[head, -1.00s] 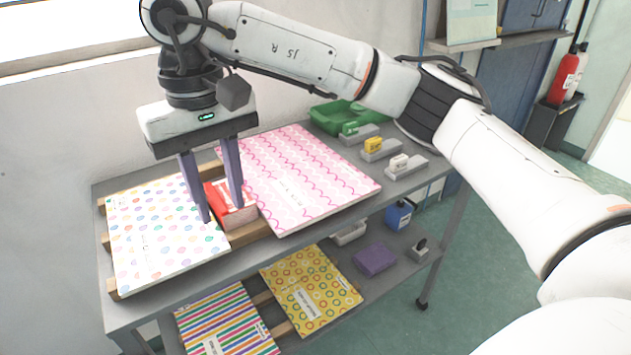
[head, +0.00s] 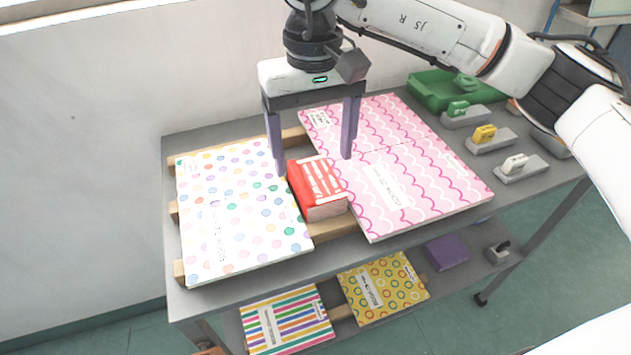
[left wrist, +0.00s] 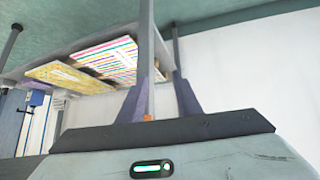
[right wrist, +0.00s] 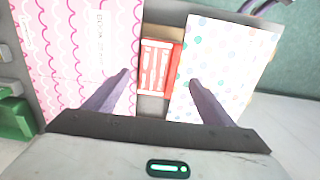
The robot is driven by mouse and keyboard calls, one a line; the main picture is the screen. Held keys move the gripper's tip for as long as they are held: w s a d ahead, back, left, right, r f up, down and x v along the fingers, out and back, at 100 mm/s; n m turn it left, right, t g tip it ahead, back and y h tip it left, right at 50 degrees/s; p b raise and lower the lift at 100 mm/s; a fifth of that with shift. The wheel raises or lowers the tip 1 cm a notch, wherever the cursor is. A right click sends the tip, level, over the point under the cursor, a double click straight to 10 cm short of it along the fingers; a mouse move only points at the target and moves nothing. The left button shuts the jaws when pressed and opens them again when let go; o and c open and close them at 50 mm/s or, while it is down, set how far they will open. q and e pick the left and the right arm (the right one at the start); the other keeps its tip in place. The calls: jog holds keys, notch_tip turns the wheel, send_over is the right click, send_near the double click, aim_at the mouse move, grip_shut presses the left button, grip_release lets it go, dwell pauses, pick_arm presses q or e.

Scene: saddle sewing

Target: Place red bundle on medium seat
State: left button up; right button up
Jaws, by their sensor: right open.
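The red bundle (head: 318,185), a red and white striped block, lies in the gap between the polka-dot board and the pink scalloped board, by the wooden slats. It also shows in the right wrist view (right wrist: 155,66). My right gripper (head: 314,164) is open above the bundle, its fingers pointing down on either side of it. I cannot tell whether they touch it. In the right wrist view the fingertips (right wrist: 158,78) stand apart with the bundle between them. My left gripper (left wrist: 164,85) shows only in its wrist view, low beside the table. No seat is clearly identifiable as medium.
The polka-dot board (head: 240,215) and pink board (head: 400,170) flank the bundle closely. A green tray (head: 425,90) and clamp-like blocks with green, yellow (head: 485,135) and white tops stand at right. The lower shelf holds a striped board (head: 288,320), a yellow board (head: 385,290) and a purple block (head: 447,252).

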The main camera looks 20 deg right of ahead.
aim_at(316, 179)
jog(key=f, duration=0.2)
jog(key=f+p, duration=0.1)
jog(key=f, duration=0.1)
jog(key=shift+s+d+f, duration=0.1)
jog(key=shift+d+f, duration=0.1)
jog(key=shift+f, duration=0.65)
jog(key=shift+r, duration=0.1)
jog(key=c, duration=1.4)
